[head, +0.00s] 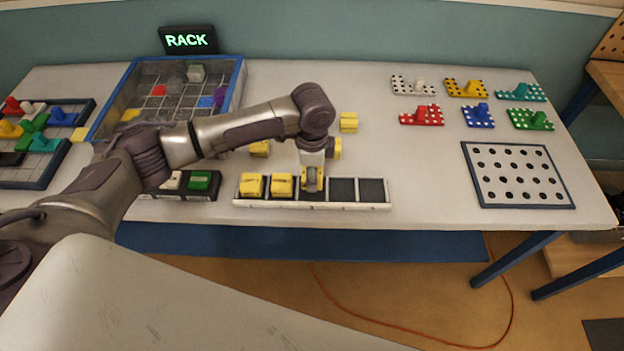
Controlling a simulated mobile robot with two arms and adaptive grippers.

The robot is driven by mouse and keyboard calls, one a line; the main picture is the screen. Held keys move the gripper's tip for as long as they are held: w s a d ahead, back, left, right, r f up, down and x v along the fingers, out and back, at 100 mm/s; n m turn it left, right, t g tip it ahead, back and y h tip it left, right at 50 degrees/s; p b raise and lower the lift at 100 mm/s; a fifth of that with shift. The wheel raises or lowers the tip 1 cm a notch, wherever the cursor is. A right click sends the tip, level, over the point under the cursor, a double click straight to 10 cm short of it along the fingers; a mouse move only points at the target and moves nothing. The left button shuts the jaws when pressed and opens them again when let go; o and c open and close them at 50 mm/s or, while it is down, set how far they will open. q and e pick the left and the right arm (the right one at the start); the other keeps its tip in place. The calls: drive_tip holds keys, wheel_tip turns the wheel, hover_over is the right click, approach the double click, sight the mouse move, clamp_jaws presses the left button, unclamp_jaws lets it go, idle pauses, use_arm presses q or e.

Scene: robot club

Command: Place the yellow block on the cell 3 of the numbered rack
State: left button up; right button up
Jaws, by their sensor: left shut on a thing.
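The numbered rack (388,205) is a long pale tray with a row of dark cells near the table's front edge. Its two leftmost cells each hold a yellow block (252,185). My left gripper (312,186) points down at the third cell from the left. It is shut on a yellow block (305,178), which is mostly hidden by the fingers. I cannot tell whether this block touches the cell floor. The two cells at the right are empty. Loose yellow blocks lie behind the rack, one at the left (260,149) and one further back (348,122). My right gripper is out of view.
A clear-walled bin (240,88) with a blue rim stands at the back left, near a lit RACK sign (188,40). A dark tray (206,196) with a green block is left of the rack. A perforated board (518,205) and studded pieces lie right.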

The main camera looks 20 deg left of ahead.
use_arm(q)
wheel_tip(320, 180, down, 3)
drive_tip(key=shift+r, duration=0.2)
drive_tip(key=shift+f, duration=0.45)
drive_tip(key=o, duration=1.2)
drive_tip(key=shift+f, duration=0.1)
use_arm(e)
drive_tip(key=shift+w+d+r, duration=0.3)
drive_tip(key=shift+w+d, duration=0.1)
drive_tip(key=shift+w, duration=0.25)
use_arm(q)
drive_tip(key=shift+r, duration=0.2)
wheel_tip(320, 180, up, 12)
drive_tip(key=shift+f+b, duration=0.1)
drive_tip(key=shift+b, duration=0.35)
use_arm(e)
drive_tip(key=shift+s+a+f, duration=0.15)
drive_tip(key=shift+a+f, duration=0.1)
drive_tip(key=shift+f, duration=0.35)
